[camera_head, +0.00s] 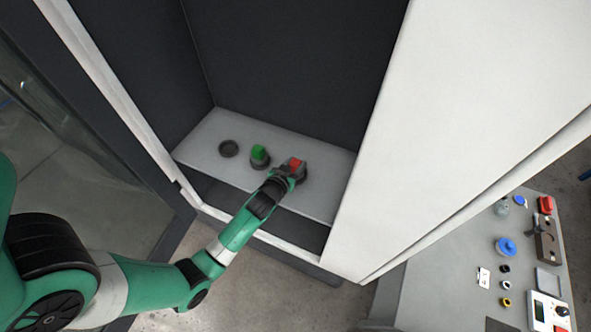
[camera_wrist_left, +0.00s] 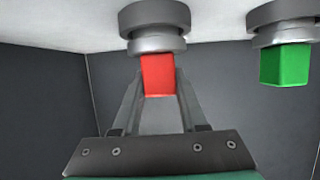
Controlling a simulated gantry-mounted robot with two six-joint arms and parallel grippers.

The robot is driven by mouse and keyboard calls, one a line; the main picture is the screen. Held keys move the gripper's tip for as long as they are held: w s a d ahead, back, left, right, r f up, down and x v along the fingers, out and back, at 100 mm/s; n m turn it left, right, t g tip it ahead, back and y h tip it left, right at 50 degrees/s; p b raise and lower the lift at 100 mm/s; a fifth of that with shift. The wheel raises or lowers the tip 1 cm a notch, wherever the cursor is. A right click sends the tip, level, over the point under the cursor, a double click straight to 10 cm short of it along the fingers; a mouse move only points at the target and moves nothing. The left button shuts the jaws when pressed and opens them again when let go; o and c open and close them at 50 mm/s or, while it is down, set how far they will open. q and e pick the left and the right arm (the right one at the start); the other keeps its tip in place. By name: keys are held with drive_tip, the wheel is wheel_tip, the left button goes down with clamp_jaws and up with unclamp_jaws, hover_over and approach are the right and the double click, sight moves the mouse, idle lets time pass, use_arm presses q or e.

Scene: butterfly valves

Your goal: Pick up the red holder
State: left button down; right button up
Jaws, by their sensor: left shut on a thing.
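The red holder (camera_head: 296,163) stands on the grey shelf inside the cabinet, at the right of a short row. In the left wrist view the red block (camera_wrist_left: 158,75) of the holder sits between my left gripper's fingers, with its round grey collar (camera_wrist_left: 153,28) beyond the fingertips. My left gripper (camera_head: 290,172) is shut on the red holder; the wrist view also shows the gripper (camera_wrist_left: 157,85). The gripper partly hides the holder in the head view. I cannot tell whether the holder is lifted. My right gripper is not in view.
A green holder (camera_head: 259,155) stands close to the left of the red one, also seen in the wrist view (camera_wrist_left: 285,63). An empty dark ring (camera_head: 228,149) lies further left. Dark cabinet walls and a white panel (camera_head: 450,120) enclose the shelf. A cluttered bench (camera_head: 440,260) is at the right.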

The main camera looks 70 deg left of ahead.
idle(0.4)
use_arm(q)
drive_tip(key=shift+r, duration=0.15)
drive_tip(key=shift+r, duration=0.1)
drive_tip(key=shift+r, duration=0.5)
wheel_tip(320, 180, up, 2)
drive_tip(key=shift+r+p, duration=0.15)
drive_tip(key=shift+p, duration=0.15)
drive_tip(key=s+d+r+p, duration=0.2)
drive_tip(key=s+d+r, duration=0.3)
drive_tip(key=s+r, duration=0.4)
drive_tip(key=s, duration=0.4)
drive_tip(key=shift+r, duration=0.25)
